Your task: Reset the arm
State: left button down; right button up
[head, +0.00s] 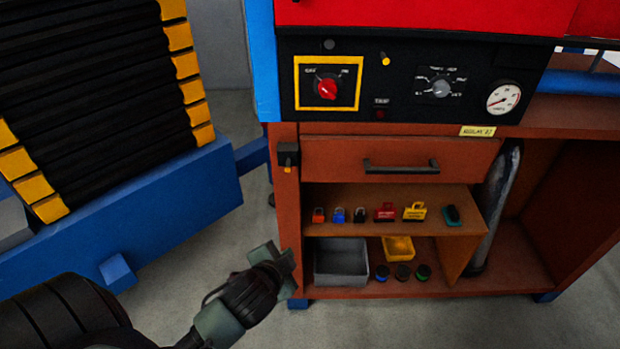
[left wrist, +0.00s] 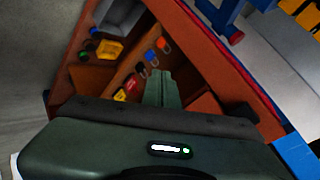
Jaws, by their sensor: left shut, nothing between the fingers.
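My left arm comes in from the lower left in the head view. Its gripper (head: 284,262) is beside the front left edge of the brown cabinet (head: 400,147), in front of the lower shelves. In the left wrist view the fingers (left wrist: 160,88) are together, shut and empty, pointing toward the cabinet's shelves. I cannot tell from these views whether the gripper touches the cabinet. My right gripper is in neither view.
Several padlocks and tags (head: 386,212) stand on the upper shelf. A control panel with a red knob (head: 327,88) is above the drawer. A blue-framed black stack (head: 130,215) stands left; floor between is clear.

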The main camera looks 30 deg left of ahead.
pick_arm(q)
jog(key=s+d+f+n+g+h, duration=0.15)
jog(key=s+f, duration=0.25)
jog(key=f, duration=0.9)
jog(key=s+f+g, duration=0.3)
jog(key=f, duration=1.1)
jog(key=s+d+f+n+g, duration=0.1)
jog(key=s+d+f+g, duration=0.1)
jog(key=s+f, duration=0.7)
jog(key=s+d+f+n+g+h, duration=0.1)
jog(key=s+f+n+g, duration=0.1)
jog(key=s+f, duration=0.8)
jog(key=s, duration=0.8)
jog(key=shift+d, duration=0.35)
